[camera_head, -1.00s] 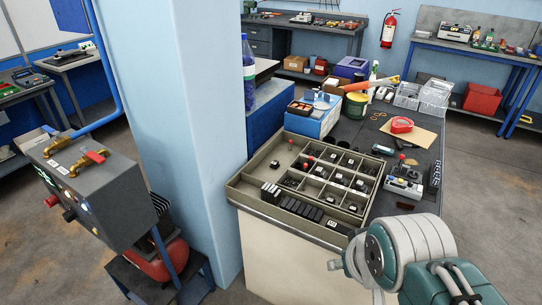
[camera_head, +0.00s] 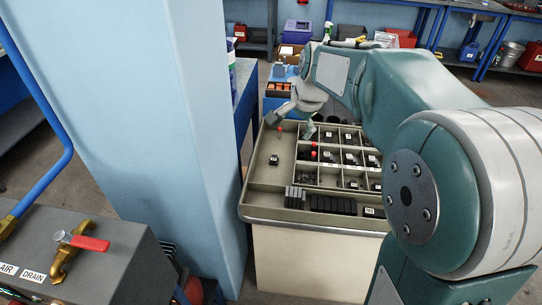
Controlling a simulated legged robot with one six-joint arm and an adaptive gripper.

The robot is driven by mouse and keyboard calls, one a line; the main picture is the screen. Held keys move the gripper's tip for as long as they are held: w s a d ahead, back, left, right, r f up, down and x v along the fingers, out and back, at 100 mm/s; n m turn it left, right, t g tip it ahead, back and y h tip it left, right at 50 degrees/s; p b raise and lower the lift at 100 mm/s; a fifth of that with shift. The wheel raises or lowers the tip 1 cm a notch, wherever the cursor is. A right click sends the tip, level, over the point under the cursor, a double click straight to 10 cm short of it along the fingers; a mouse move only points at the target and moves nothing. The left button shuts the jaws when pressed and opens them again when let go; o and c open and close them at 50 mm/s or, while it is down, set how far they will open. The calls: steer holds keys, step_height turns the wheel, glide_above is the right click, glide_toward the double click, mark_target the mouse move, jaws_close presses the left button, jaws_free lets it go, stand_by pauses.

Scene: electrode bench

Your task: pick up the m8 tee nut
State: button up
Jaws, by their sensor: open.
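A divided tray (camera_head: 262,187) stands on the bench and holds many small dark parts. A small dark piece with a pale label (camera_head: 273,160) lies alone in the tray's open left section. The parts are too small in the picture for me to tell which one is the m8 tee nut. My gripper (camera_head: 291,124) is open over the far left part of the tray, beyond the lone dark piece. I see nothing between its fingers. My arm hides the tray's right side and much of the bench behind it.
A row of black blocks (camera_head: 333,205) lies along the tray's near edge. Red-topped pieces (camera_head: 313,152) stand in the tray. A blue pillar (camera_head: 185,130) rises close on the left. A grey box with a red-handled valve (camera_head: 82,242) is at the lower left.

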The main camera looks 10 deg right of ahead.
steer(key=w+f+m, duration=0.3)
steer(key=w+f, duration=0.1)
steer(key=w, duration=0.3)
steer(key=m+g+y, duration=0.1)
steer(key=m, duration=0.6)
glide_toward(274, 158)
steer(key=f, duration=0.2)
steer(key=w+f, duration=0.1)
steer(key=shift+w+a+f+m, duration=0.1)
steer(key=shift+a+f+m, duration=0.2)
steer(key=shift+f+m, duration=0.1)
steer(key=x, duration=0.5)
steer(key=shift+a+f, duration=0.1)
steer(key=shift+f, duration=0.3)
jaws_close()
